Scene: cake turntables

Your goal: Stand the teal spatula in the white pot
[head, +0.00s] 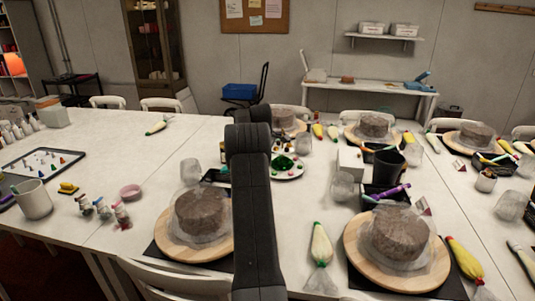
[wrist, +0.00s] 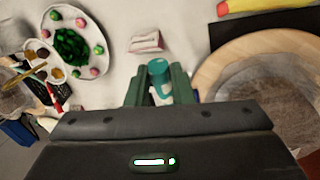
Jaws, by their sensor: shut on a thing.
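My gripper (wrist: 160,86) is shut on the teal spatula (wrist: 158,70) in the wrist view. The spatula's rounded end shows between the two dark green fingers; the rest of it is hidden. In the head view my dark arm covers the middle, and neither gripper nor spatula can be made out. A white pot (head: 34,203) stands upright on the near left of the table in the head view, well left of my arm. It is not seen in the wrist view.
Cakes on wooden turntables (head: 430,268) stand either side of my arm. A plate with green icing (head: 287,174), a black cup (head: 388,170) and piping bags (head: 320,250) crowd the right.

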